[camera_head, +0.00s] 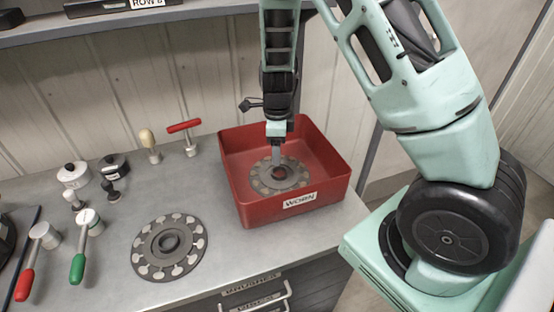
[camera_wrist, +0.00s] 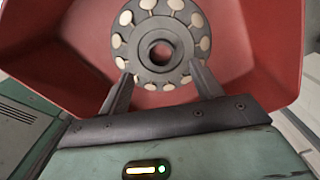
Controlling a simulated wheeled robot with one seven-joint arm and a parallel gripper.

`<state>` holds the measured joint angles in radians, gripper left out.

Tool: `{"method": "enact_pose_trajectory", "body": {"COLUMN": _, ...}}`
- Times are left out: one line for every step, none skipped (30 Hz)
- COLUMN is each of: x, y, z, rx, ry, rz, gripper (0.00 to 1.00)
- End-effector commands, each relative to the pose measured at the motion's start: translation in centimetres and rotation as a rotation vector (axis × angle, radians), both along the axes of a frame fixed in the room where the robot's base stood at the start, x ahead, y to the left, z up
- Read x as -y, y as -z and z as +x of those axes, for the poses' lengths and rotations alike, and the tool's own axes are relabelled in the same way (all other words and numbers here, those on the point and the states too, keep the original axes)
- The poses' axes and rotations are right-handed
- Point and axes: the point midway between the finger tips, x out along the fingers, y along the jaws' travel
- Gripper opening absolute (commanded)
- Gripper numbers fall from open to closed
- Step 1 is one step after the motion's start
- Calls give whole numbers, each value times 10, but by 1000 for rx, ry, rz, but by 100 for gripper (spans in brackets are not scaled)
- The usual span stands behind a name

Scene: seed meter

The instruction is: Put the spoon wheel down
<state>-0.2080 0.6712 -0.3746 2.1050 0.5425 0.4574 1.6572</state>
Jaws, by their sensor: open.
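A grey spoon wheel (camera_head: 270,184) with pale spoons around its edge lies inside the red bin (camera_head: 327,181) labelled "WORN". In the wrist view the wheel (camera_wrist: 135,62) lies on the floor of the red bin (camera_wrist: 245,50). My gripper (camera_head: 277,165) reaches down into the bin over the wheel. In the wrist view my gripper's two fingers (camera_wrist: 161,80) are spread apart at the near side of the wheel, with the wheel's lower rim between or just beyond them. I cannot tell whether a finger touches it. A second, similar spoon wheel (camera_head: 147,265) lies flat on the bench.
Red-handled (camera_head: 30,270) and green-handled (camera_head: 80,258) tools stand at the bench's left. A red T-handle tool (camera_head: 185,135) and a beige-knobbed tool (camera_head: 149,145) stand at the back. The bin's walls surround my gripper. A shelf (camera_head: 110,22) runs above.

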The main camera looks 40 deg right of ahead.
Motion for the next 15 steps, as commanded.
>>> {"method": "enact_pose_trajectory", "body": {"x": -1, "y": -11, "z": 1, "rx": 6, "ry": -3, "rz": -1, "gripper": 65}}
{"method": "enact_pose_trajectory", "body": {"x": -1, "y": -18, "z": 1, "rx": 6, "ry": -3, "rz": 0, "gripper": 65}}
{"method": "enact_pose_trajectory", "body": {"x": -1, "y": -26, "z": 1, "rx": 4, "ry": -2, "rz": 0, "gripper": 65}}
{"method": "enact_pose_trajectory", "body": {"x": -1, "y": -32, "z": 1, "rx": 5, "ry": -3, "rz": 0, "gripper": 65}}
{"method": "enact_pose_trajectory", "body": {"x": -1, "y": -38, "z": 1, "rx": 4, "ry": -2, "rz": 0, "gripper": 65}}
{"method": "enact_pose_trajectory", "body": {"x": -1, "y": -45, "z": 1, "rx": 4, "ry": -2, "rz": 0, "gripper": 65}}
{"method": "enact_pose_trajectory", "body": {"x": -1, "y": -49, "z": 0, "rx": 3, "ry": -3, "rz": 0, "gripper": 65}}
{"method": "enact_pose_trajectory", "body": {"x": -1, "y": -54, "z": 0, "rx": 3, "ry": -2, "rz": 0, "gripper": 65}}
{"method": "enact_pose_trajectory", "body": {"x": 0, "y": -59, "z": 0, "rx": 3, "ry": 0, "rz": 0, "gripper": 65}}
{"method": "enact_pose_trajectory", "body": {"x": 0, "y": -62, "z": 0, "rx": 1, "ry": -1, "rz": 0, "gripper": 65}}
{"method": "enact_pose_trajectory", "body": {"x": 0, "y": -64, "z": 0, "rx": 1, "ry": -2, "rz": 0, "gripper": 65}}
{"method": "enact_pose_trajectory", "body": {"x": 0, "y": -67, "z": 0, "rx": 1, "ry": -2, "rz": 0, "gripper": 65}}
{"method": "enact_pose_trajectory", "body": {"x": -1, "y": -69, "z": 0, "rx": 1, "ry": -5, "rz": 1, "gripper": 65}}
{"method": "enact_pose_trajectory", "body": {"x": -3, "y": -71, "z": -1, "rx": 0, "ry": -14, "rz": 4, "gripper": 65}}
{"method": "enact_pose_trajectory", "body": {"x": -7, "y": -73, "z": -3, "rx": -1, "ry": -43, "rz": 10, "gripper": 65}}
